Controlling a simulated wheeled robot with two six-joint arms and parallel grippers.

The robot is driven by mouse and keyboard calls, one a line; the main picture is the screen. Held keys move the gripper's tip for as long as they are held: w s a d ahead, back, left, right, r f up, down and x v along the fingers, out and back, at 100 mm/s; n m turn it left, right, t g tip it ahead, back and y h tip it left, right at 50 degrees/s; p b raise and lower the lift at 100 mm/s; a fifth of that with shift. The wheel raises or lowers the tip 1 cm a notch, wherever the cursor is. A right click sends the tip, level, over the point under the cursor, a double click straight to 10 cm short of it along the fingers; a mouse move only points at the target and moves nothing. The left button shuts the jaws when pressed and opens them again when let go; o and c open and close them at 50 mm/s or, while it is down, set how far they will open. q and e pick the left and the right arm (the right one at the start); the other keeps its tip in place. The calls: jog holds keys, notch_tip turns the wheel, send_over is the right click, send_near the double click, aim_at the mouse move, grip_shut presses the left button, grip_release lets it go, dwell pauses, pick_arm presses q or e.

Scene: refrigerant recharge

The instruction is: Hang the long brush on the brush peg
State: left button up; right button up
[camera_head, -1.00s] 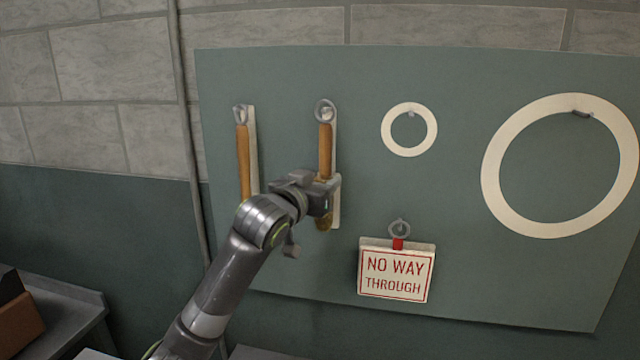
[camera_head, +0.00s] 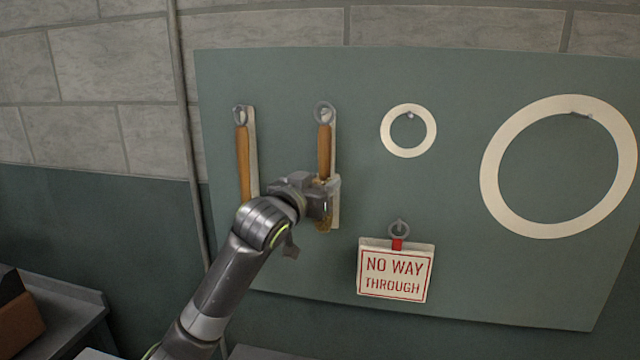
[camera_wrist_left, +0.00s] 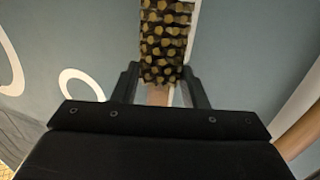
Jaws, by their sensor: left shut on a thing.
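The long brush has an orange-brown wooden handle (camera_head: 325,152) with a metal ring (camera_head: 324,112) at its top. It stands nearly upright in front of a pale brush outline on the board. The ring is over the peg spot at the top of that outline; I cannot tell whether it is around the peg. My left gripper (camera_head: 326,186) is shut on the brush low on its handle. In the left wrist view the dark, yellow-tipped bristles (camera_wrist_left: 165,42) show beyond the fingers, and the handle (camera_wrist_left: 158,95) lies between them. My right gripper is not in view.
A second wooden-handled tool (camera_head: 243,165) hangs to the left, close to my wrist. A small white ring outline (camera_head: 388,143), a large ring outline (camera_head: 490,180) and a hanging NO WAY THROUGH sign (camera_head: 395,271) are on the green board (camera_head: 450,80).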

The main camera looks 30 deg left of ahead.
pick_arm(q)
jog(key=shift+r+p, duration=0.1)
jog(key=shift+p, duration=0.2)
jog(key=shift+w+a+f, duration=0.1)
jog(key=shift+w+f, duration=0.2)
jog(key=shift+w, duration=0.05)
jog(key=shift+w+f, duration=0.1)
jog(key=shift+w, duration=0.05)
dwell(0.4)
jog(key=shift+w+a+f, duration=0.1)
jog(key=shift+f, duration=0.05)
dwell(0.4)
jog(key=shift+p, duration=0.55)
dwell(0.4)
jog(key=o, duration=1.2)
jog(key=shift+c, duration=0.2)
